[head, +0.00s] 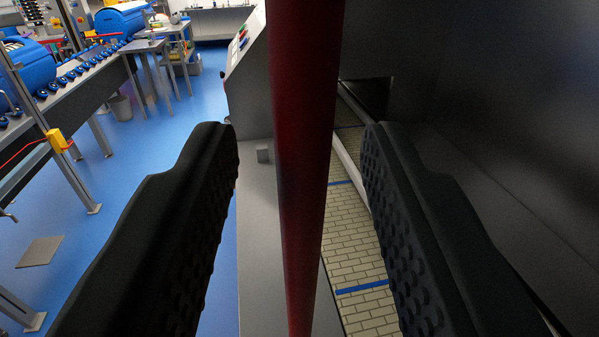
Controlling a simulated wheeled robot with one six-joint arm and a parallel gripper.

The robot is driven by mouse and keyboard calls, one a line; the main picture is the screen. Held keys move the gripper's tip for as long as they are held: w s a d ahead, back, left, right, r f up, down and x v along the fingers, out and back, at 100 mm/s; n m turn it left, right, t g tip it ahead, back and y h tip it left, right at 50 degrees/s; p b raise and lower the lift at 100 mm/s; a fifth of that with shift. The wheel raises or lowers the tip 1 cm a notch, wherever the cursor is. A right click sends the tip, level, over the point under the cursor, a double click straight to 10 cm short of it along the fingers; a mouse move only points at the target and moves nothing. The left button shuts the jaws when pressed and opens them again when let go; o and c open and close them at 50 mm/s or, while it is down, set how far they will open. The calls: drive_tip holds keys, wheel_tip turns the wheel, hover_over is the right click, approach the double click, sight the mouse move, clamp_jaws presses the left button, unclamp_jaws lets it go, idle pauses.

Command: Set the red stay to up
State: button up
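The red stay (304,150) is a dark red bar that runs from the top edge to the bottom of the head view, nearly upright in the picture. Both its ends are out of sight or cut off. My gripper (302,150) is open, with one black studded finger to the left of the bar and one to the right. A clear gap shows between the bar and each finger. The bar passes between the fingers, and neither finger visibly touches it.
A grey machine housing with a control panel (243,42) stands behind the bar. A brick-patterned belt (362,262) with blue stripes runs at lower right beside a dark wall (500,110). Blue floor (130,200) and a bench with blue machines lie left.

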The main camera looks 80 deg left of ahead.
drive_tip(key=v, duration=1.7)
drive_tip(key=shift+d, duration=0.25)
drive_tip(key=shift+s+r, duration=0.1)
drive_tip(key=s+a+f+m+t+h, duration=0.2)
drive_tip(key=s+a+f+m+h, duration=0.1)
drive_tip(key=a+f+m+h, duration=0.3)
drive_tip(key=s+a+f+m+t+h, duration=0.25)
drive_tip(key=a+f+m, duration=0.2)
drive_tip(key=a, duration=0.35)
drive_tip(key=s+a+f+m+t+h, duration=0.1)
drive_tip(key=s+f+m+t+h, duration=0.1)
drive_tip(key=s, duration=0.7)
drive_tip(key=s+f+m+t+h, duration=0.2)
drive_tip(key=s+f+t+h, duration=0.2)
drive_tip(key=s, duration=0.6)
drive_tip(key=t+h, duration=0.2)
drive_tip(key=h, duration=0.1)
drive_tip(key=shift+a+f+m+t, duration=0.35)
drive_tip(key=shift+a+f, duration=0.05)
